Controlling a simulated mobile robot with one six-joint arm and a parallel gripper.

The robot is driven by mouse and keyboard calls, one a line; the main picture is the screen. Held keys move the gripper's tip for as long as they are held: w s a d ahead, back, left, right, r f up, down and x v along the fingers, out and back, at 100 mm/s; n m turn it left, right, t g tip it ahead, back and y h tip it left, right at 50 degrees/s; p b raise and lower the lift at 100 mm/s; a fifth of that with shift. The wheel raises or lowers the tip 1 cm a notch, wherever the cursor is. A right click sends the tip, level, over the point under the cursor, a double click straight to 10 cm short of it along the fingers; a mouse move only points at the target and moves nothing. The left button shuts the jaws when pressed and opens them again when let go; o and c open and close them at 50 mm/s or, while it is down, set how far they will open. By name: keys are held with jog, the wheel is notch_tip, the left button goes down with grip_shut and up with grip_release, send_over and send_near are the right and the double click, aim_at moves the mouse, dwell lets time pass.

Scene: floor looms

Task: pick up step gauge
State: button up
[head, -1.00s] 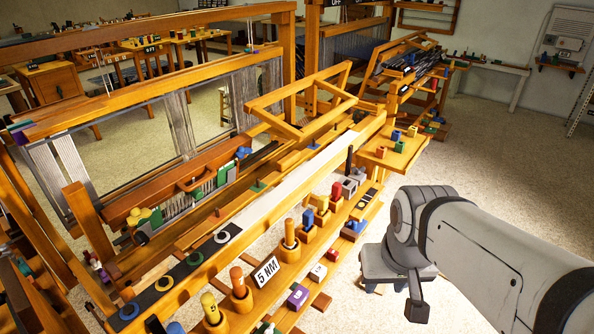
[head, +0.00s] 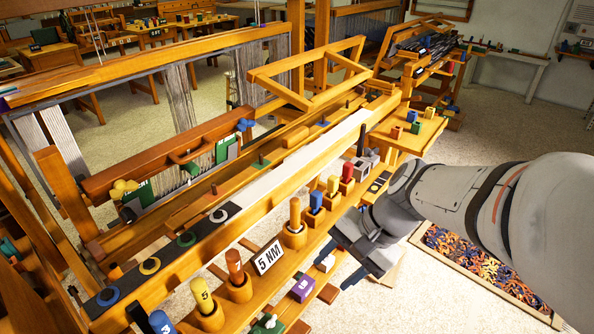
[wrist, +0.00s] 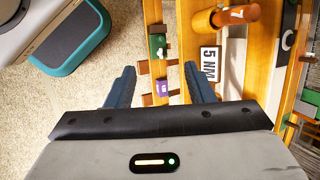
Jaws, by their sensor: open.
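I cannot tell for certain which thing is the step gauge. A grey, block-like piece (head: 368,157) stands by a black peg on the loom's shelf, at the far end of the row of coloured pegs. A purple block (head: 303,288) with a white mark lies on the lower front slats. My gripper (head: 352,262) hangs beside the shelf's front edge, partly hidden by my arm. In the wrist view my gripper (wrist: 160,76) has its blue fingers wide apart with nothing held. The purple block (wrist: 163,88) and a green block (wrist: 157,46) show between and beyond the fingers.
A "5 NM" sign (head: 268,254) and several pegs in wooden holders, one orange (head: 235,268), line the shelf. A small side table (head: 405,140) holds coloured blocks. Pale floor is open beyond.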

jog(key=w+a+f+m+t+y+b, duration=0.1)
jog(key=w+a+f+m+y+b, duration=0.3)
jog(key=w+f+m+y+b, duration=0.3)
jog(key=m+t+y+b, duration=0.3)
jog(key=m+t+b, duration=0.5)
jog(key=m+b, duration=0.15)
send_near(295, 220)
jog(key=w+a+f, duration=0.1)
jog(key=w+a, duration=0.1)
jog(key=w, duration=0.2)
jog(key=shift+m, duration=0.25)
jog(key=x, duration=0.2)
jog(key=b+x, duration=0.1)
jog(key=x, duration=0.1)
jog(key=s+b+x, duration=0.1)
jog(key=x, duration=0.2)
jog(key=shift+a+f, duration=0.25)
jog(key=shift+a, duration=0.1)
grip_shut()
